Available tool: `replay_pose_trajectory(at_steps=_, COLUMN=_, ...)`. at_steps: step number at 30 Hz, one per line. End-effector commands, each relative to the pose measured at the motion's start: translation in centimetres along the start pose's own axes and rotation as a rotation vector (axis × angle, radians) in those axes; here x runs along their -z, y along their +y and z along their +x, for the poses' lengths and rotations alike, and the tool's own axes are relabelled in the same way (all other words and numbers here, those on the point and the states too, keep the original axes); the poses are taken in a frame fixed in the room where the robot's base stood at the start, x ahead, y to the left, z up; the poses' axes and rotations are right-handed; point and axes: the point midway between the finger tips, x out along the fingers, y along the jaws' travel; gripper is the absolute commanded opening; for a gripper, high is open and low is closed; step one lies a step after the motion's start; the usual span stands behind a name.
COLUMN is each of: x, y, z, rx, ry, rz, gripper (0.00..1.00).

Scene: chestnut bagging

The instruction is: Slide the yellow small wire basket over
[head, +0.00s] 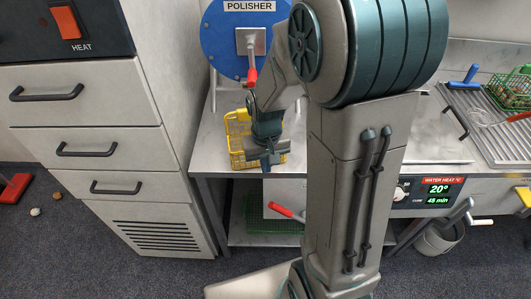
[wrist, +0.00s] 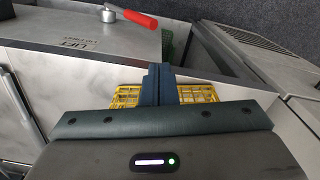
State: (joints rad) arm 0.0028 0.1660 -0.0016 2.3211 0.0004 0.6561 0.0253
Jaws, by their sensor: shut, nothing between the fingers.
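The yellow small wire basket (head: 237,128) stands on the metal counter, below the blue polisher disc in the head view. My gripper (head: 267,162) is over the basket's front right part and hides some of it. In the wrist view the shut fingers (wrist: 160,72) cross in front of the basket (wrist: 197,94), with yellow mesh showing on both sides of them. The fingers hold nothing. Whether they touch the basket's wire cannot be told.
The polisher (head: 222,38) stands behind the basket. The counter's front edge is close to it. Drawers (head: 95,140) stand at left. At right are a drain rack (head: 490,125), a green basket (head: 511,90) and a blue-handled tool (head: 464,79). A red-handled lid (wrist: 90,35) shows in the wrist view.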

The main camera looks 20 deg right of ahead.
Motion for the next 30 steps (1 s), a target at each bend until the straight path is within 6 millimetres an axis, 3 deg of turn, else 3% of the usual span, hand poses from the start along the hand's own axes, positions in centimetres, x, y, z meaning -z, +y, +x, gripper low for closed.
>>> replay_pose_trajectory(at_steps=8, x=0.2, y=0.0, z=4.7, rx=0.0, ry=-0.002, rz=0.0, gripper=0.0)
replay_pose_trajectory(at_steps=16, x=3.5, y=0.0, z=4.3, rx=0.0, ry=0.002, rz=0.0, gripper=0.0)
replay_pose_trajectory(at_steps=30, x=4.1, y=0.0, z=4.4, rx=0.0, ry=0.002, rz=0.0, gripper=0.0)
